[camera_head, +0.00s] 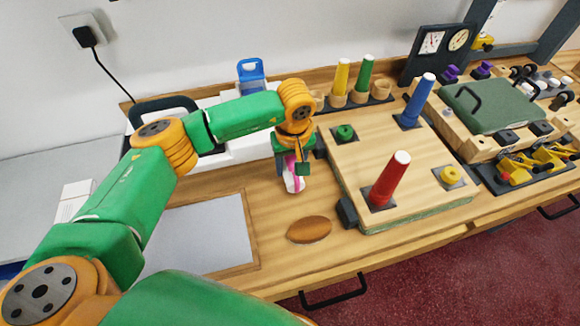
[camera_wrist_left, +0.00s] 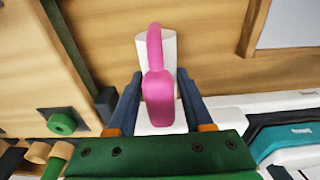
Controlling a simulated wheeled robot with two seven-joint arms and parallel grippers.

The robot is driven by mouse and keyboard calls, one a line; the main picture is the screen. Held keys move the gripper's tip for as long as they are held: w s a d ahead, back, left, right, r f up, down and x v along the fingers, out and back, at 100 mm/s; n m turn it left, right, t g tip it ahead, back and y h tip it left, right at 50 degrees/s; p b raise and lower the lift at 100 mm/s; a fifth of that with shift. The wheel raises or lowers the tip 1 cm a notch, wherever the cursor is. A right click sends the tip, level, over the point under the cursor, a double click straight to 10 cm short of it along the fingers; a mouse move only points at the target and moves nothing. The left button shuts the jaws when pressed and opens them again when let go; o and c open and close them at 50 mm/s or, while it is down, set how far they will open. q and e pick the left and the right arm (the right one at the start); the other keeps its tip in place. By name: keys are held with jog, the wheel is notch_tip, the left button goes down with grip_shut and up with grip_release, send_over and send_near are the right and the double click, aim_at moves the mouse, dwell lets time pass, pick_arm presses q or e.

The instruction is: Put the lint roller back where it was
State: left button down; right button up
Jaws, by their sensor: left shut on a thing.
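The lint roller has a pink handle and a white roll. In the head view the lint roller (camera_head: 293,181) shows below my left gripper (camera_head: 292,163), mostly hidden by it. In the left wrist view the pink handle of the lint roller (camera_wrist_left: 158,95) lies between the fingers of my left gripper (camera_wrist_left: 158,88), which is shut on it. The white roll shows behind the handle. The wooden counter lies beneath; I cannot tell whether the roller touches it. My right gripper is not in view.
A brown oval (camera_head: 309,229) lies on the counter in front. A pale grey panel (camera_head: 205,236) is to the left. To the right stands a wooden board (camera_head: 400,158) with red and blue cones. A white machine-like thing (camera_head: 225,150) and blue-capped container (camera_head: 251,73) are behind.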

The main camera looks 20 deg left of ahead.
pick_arm(q)
jog(key=shift+d+f, duration=0.1)
jog(key=shift+f, duration=0.95)
jog(key=shift+c, duration=1.5)
grip_release()
jog(key=shift+r, duration=0.55)
jog(key=r+b, duration=0.1)
jog(key=r, duration=0.2)
jog(key=r+b, duration=0.1)
jog(key=r, duration=0.3)
jog(key=s+r+b, duration=0.1)
jog(key=r, duration=0.3)
jog(key=shift+s+d, duration=0.1)
jog(key=shift+d, duration=0.3)
